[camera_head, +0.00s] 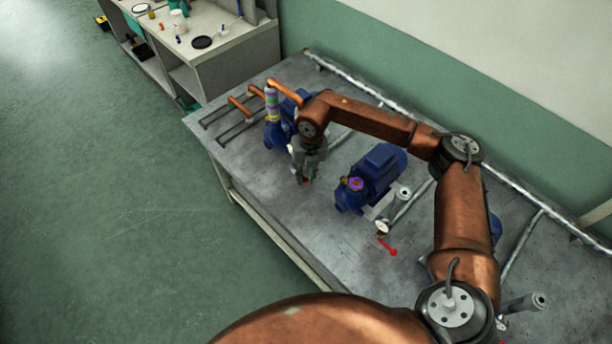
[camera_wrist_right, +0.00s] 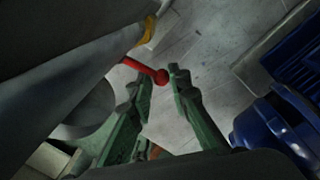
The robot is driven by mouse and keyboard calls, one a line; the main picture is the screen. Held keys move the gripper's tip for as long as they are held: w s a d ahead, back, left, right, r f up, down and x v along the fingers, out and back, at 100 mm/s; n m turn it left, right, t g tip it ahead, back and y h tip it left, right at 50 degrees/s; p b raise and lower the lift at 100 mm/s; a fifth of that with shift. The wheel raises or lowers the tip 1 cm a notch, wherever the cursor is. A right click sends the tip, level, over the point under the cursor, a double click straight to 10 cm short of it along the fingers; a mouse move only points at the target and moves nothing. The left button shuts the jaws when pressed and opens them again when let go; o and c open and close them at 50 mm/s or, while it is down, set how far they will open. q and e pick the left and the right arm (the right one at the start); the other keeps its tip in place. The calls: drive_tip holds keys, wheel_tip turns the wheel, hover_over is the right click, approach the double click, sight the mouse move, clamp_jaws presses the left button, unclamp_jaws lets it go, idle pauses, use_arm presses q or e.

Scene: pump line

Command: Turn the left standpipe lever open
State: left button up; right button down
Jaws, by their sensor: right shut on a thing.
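My right gripper (camera_head: 306,172) reaches down beside the left blue pump in the head view. In the wrist view its two green fingers (camera_wrist_right: 162,74) are on either side of a red lever (camera_wrist_right: 145,69) with a ball end, and it is shut on it. In the head view only a bit of this red lever (camera_head: 306,181) shows below the fingers. The standpipe of this lever is mostly hidden by my gripper. Another red lever (camera_head: 388,247) sticks out by the standpipe (camera_head: 400,196) of the middle pump. My left gripper is not in view.
The middle blue pump (camera_head: 372,178) stands close to the right of my gripper. The left blue pump (camera_head: 276,134) is just behind it, with a banded pipe (camera_head: 271,104). Pipes run along the back of the grey table (camera_head: 340,245). The table's front strip is clear.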

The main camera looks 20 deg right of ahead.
drive_tip(key=shift+d+f+t+p, duration=0.15)
drive_tip(key=shift+f+t+p, duration=0.1)
drive_tip(key=shift+t+p, duration=0.35)
drive_tip(key=shift+f+t+y, duration=0.3)
drive_tip(key=shift+t, duration=0.2)
drive_tip(key=shift+w+f+t+y, duration=0.3)
drive_tip(key=shift+f+t+y, duration=0.1)
drive_tip(key=shift+t, duration=0.5)
drive_tip(key=c, duration=1.8)
unclamp_jaws()
drive_tip(key=shift+a, duration=0.2)
drive_tip(key=shift+r, duration=0.1)
drive_tip(key=v, duration=1.1)
drive_tip(key=shift+s+d+r, duration=0.1)
drive_tip(key=shift+s+r, duration=0.05)
drive_tip(key=shift+r, duration=0.2)
drive_tip(key=shift+c, duration=0.2)
